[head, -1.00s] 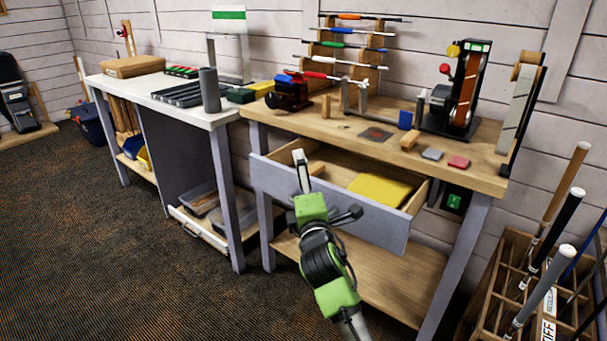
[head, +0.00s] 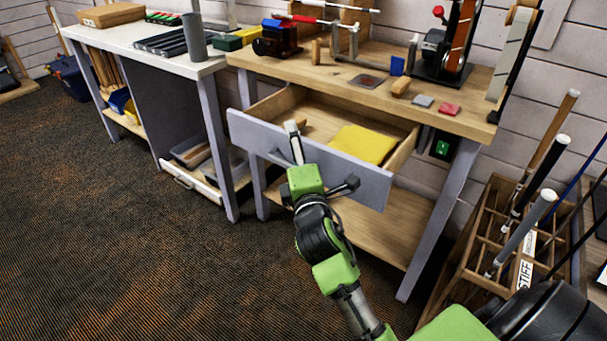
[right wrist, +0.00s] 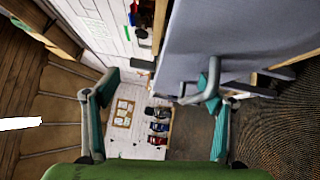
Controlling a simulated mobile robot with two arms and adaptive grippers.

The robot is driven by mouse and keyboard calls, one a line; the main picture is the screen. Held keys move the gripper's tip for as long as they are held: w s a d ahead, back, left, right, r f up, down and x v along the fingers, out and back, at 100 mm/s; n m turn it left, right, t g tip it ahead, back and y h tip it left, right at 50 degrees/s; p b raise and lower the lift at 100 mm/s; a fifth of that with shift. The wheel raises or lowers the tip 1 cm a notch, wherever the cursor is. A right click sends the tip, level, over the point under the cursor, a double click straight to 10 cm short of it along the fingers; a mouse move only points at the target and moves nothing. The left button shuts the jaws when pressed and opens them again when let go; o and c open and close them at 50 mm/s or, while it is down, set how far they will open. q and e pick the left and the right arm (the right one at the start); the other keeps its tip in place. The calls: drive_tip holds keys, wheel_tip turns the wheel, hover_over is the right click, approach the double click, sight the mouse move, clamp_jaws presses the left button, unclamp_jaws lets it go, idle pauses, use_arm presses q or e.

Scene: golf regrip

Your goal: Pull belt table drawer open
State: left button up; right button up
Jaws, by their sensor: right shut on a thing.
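The belt table (head: 460,112) has a wooden top and grey legs. Its drawer (head: 362,176) is pulled well out, with a grey front panel that also shows close up in the right wrist view (right wrist: 235,38). A yellow folded cloth (head: 362,144) lies inside it. My right gripper (head: 318,165) is at the drawer front, shut on the drawer handle. The grey handle bar (right wrist: 208,82) shows by one finger in the right wrist view. My gripper hides most of the handle in the head view. My left gripper is not in view.
A belt sander (head: 455,45) and small blocks stand on the belt table. A wooden rack of golf clubs (head: 480,245) stands close on the right. A white table (head: 130,42) is on the left. The carpet (head: 120,250) in front is clear.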

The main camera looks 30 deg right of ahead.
drive_tip(key=shift+s+r+h, duration=0.3)
drive_tip(key=shift+s+r, duration=0.45)
drive_tip(key=shift+r, duration=0.3)
drive_tip(key=shift+c, duration=0.3)
drive_tip(key=shift+s+a+f, duration=0.15)
drive_tip(key=shift+s+a, duration=0.05)
drive_tip(key=shift+s, duration=0.3)
drive_tip(key=shift+c, duration=0.6)
drive_tip(key=shift+v, duration=1.1)
drive_tip(key=shift+c, duration=0.5)
drive_tip(key=shift+v, duration=1)
drive_tip(key=shift+c, duration=0.2)
drive_tip(key=v, duration=0.2)
drive_tip(key=shift+s+a+r, duration=0.1)
drive_tip(key=shift+s+r, duration=0.15)
drive_tip(key=shift+s, duration=0.05)
drive_tip(key=c, duration=0.7)
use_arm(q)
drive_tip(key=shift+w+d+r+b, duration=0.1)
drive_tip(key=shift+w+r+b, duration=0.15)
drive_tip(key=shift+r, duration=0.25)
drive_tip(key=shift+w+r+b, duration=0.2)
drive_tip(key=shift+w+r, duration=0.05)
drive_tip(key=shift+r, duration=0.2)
use_arm(e)
drive_tip(key=shift+o, duration=0.2)
drive_tip(key=shift+s+a+f, duration=0.3)
drive_tip(key=shift+s+f, duration=0.2)
drive_tip(key=shift+s, duration=0.1)
